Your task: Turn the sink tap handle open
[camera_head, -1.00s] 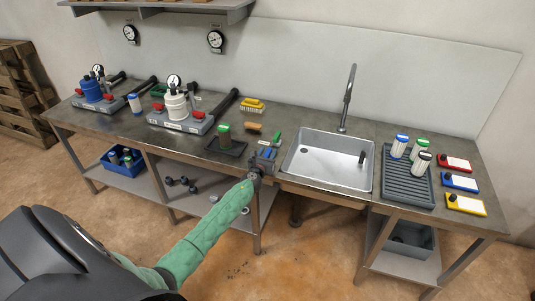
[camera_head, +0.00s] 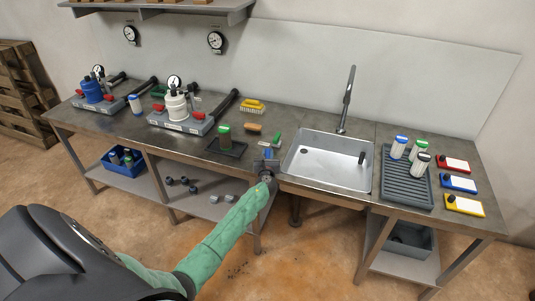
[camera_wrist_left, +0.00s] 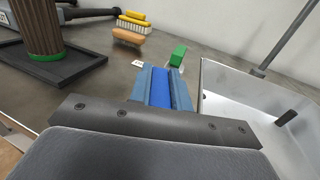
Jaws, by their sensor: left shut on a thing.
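My left gripper (camera_head: 268,163) is at the front edge of the bench, just left of the sink (camera_head: 325,176). In the left wrist view its jaws (camera_wrist_left: 160,88) are shut on a bright blue handle (camera_wrist_left: 161,92), which also shows in the head view (camera_head: 268,153). Much of the handle is hidden between the fingers. A green handle-like piece (camera_wrist_left: 178,55) stands just beyond, apart from the fingers. The tall sink spout (camera_head: 347,98) rises behind the basin. I cannot tell how far the blue handle is turned. My right gripper is not in view.
A yellow brush (camera_head: 252,105) lies behind. A ribbed drainer (camera_head: 408,185) with several filters is right of the sink. The sink rim (camera_wrist_left: 202,90) is close to the gripper's right.

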